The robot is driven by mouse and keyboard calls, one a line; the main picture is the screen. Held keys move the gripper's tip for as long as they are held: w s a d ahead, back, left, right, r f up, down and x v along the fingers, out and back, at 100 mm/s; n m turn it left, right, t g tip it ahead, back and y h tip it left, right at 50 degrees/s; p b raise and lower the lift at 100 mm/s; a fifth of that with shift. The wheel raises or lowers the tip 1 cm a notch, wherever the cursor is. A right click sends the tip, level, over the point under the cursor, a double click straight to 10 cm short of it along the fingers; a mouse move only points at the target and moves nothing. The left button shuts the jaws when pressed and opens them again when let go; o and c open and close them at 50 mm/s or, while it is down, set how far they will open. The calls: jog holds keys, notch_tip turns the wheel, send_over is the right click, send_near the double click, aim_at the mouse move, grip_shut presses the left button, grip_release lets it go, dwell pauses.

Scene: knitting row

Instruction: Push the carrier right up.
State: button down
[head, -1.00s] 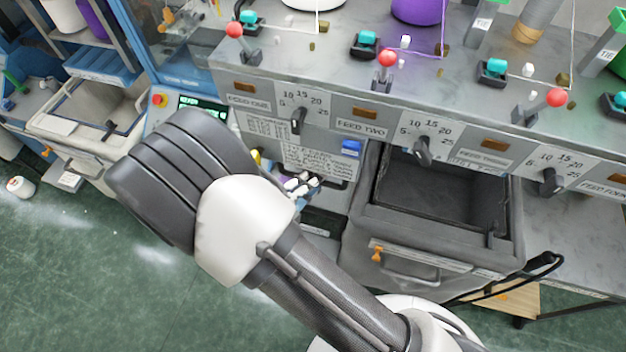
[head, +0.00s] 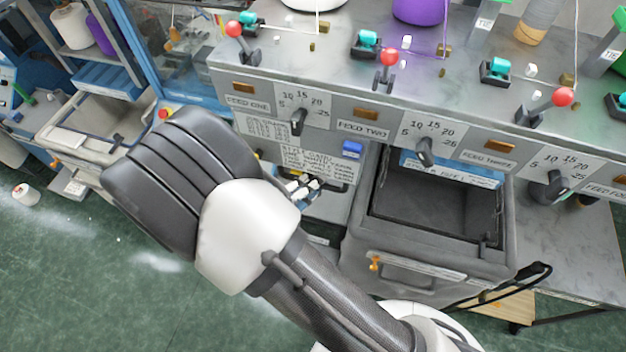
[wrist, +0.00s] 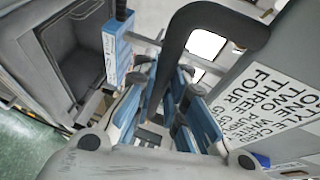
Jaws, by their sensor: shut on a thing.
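A thick dark bent bar (wrist: 180,45), which I take to be the carrier's handle, rises from between the fingers in the wrist view and curves over to the right. My gripper (wrist: 168,125), with blue-and-white fingers, is closed around its lower end. The rest of the carrier cannot be made out clearly. In the head view my dark wrist and white arm joint cover most of the gripper. Only small white pieces show beside the arm, under the machine's front panel, and I cannot tell whether they are fingers.
The machine's front panel (head: 270,90) has several dials. Red-knobbed levers (head: 389,57) stand on its top. A grey open bin (head: 430,262) is right of my arm, and it also shows at upper left in the wrist view (wrist: 45,60). A printed sign (wrist: 262,90) is close on the right.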

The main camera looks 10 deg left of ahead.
jog(key=c, duration=1.6)
grip_release()
jog(key=shift+r, duration=0.3)
jog(key=v, duration=1.2)
jog(key=shift+f, duration=0.15)
